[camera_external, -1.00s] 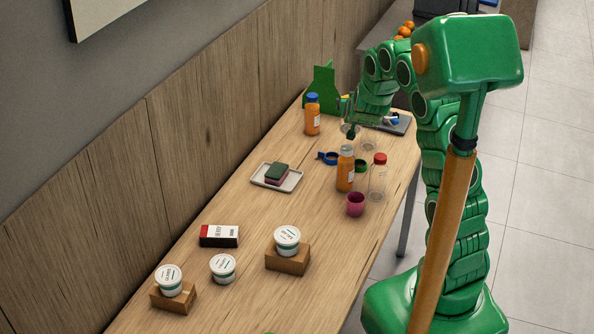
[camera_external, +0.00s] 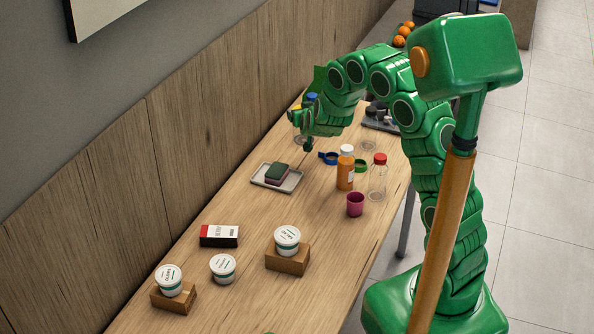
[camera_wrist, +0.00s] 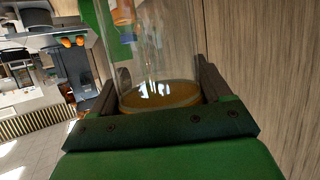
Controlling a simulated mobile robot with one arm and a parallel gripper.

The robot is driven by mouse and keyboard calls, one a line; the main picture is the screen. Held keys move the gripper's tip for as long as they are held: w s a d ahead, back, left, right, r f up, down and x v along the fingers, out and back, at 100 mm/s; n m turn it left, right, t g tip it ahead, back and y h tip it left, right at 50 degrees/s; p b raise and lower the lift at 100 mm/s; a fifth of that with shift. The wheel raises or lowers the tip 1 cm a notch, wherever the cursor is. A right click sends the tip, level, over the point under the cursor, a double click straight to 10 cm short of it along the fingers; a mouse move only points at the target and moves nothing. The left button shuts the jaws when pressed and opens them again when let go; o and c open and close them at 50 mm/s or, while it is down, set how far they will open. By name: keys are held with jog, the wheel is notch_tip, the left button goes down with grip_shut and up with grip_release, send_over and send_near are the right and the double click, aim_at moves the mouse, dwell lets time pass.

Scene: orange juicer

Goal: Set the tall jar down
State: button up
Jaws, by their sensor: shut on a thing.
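My gripper (camera_external: 303,134) is over the far part of the table, near the wall side. In the wrist view its two dark fingers (camera_wrist: 155,88) are shut around the tall jar (camera_wrist: 150,55), one on each side. The jar is clear glass with some orange-brown liquid low in it. Its upper part runs out of the wrist view. In the outside view the jar is mostly hidden by my gripper, and I cannot tell whether its base touches the table.
A white-capped orange bottle (camera_external: 345,174), a red-capped clear bottle (camera_external: 377,182) and a pink cup (camera_external: 355,204) stand to the right. A sponge tray (camera_external: 291,184) lies nearer. Bare wood surrounds it.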

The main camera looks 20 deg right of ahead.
jog(key=w+a+f, duration=0.1)
jog(key=w+f, duration=1.1)
jog(key=shift+a, duration=0.2)
dwell(0.6)
jog(key=shift+f, duration=0.1)
jog(key=o, duration=1.6)
jog(key=shift+f, duration=0.1)
jog(key=shift+v, duration=6.1)
